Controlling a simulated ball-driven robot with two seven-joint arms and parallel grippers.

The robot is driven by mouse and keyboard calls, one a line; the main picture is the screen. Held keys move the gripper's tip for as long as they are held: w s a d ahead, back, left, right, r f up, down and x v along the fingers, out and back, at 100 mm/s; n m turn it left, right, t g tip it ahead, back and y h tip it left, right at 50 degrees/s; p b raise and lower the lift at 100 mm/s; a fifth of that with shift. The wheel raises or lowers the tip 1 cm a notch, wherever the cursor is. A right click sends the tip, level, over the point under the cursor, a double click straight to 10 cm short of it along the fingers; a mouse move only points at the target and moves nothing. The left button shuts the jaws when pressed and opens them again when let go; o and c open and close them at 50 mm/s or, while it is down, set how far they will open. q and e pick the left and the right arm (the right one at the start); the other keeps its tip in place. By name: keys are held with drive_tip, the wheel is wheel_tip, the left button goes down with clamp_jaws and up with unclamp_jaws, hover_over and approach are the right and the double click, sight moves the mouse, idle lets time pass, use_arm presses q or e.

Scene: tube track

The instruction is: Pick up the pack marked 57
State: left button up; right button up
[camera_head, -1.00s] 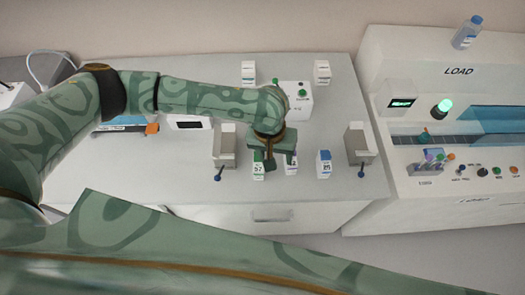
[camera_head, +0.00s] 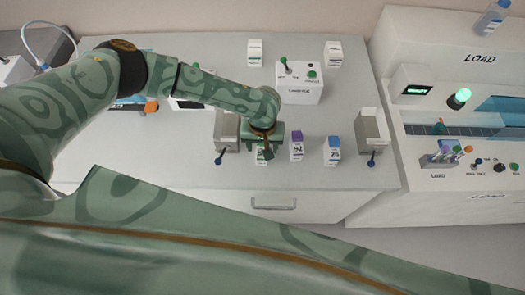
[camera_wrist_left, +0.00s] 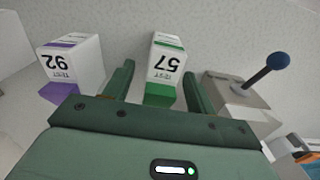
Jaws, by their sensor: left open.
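The pack marked 57 is white with a green band. In the left wrist view the pack (camera_wrist_left: 166,58) stands between the two fingers of my open left gripper (camera_wrist_left: 159,72), with a gap visible on either side. In the head view my left gripper (camera_head: 264,146) is over this pack (camera_head: 261,159) and hides most of it. A purple-topped pack marked 92 (camera_head: 296,148) stands just to the right; it also shows in the left wrist view (camera_wrist_left: 72,62). My right gripper is not in view.
A blue-topped pack (camera_head: 332,153) stands further right. Grey fixtures with blue-knobbed levers flank the row, at left (camera_head: 226,128) and right (camera_head: 371,130). A control box (camera_head: 298,85) and two white packs (camera_head: 255,54) (camera_head: 334,55) stand behind. A LOAD machine (camera_head: 440,70) is at right.

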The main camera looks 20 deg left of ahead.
use_arm(q)
wheel_tip(320, 180, down, 3)
drive_tip(key=shift+r+b, duration=0.1)
drive_tip(key=shift+b, duration=0.25)
drive_tip(key=c, duration=1.1)
drive_tip(key=shift+r, duration=0.15)
